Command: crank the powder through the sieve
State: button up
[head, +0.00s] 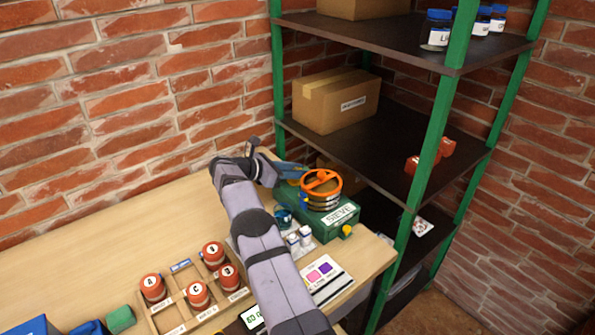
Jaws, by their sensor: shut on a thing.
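The sieve (321,199) stands on a green base box (320,219) with a "SIEVE" label, near the right end of the bench. It has grey stacked rings, and its top is an orange rim with an orange crank bar (321,178) across it. My gripper (301,175) reaches in from the left with blue fingers at the left side of the orange top. It is shut at the crank; the exact grip point is too small to see clearly. Any powder inside is hidden. A small blue cup (284,217) stands at the box's left front.
A green-posted shelf rack (433,130) with cartons and jars stands close on the right. A wooden tray (187,307) with several red-lidded lettered jars is at the front left. Small white bottles (299,238) and a colour card (324,277) lie nearer. The bench's back left is bare.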

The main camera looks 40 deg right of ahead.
jog(key=o, duration=0.8)
jog(key=shift+r, duration=0.15)
jog(key=shift+o, duration=1.2)
jog(key=shift+b+v, duration=0.7)
jog(key=shift+v, duration=2.95)
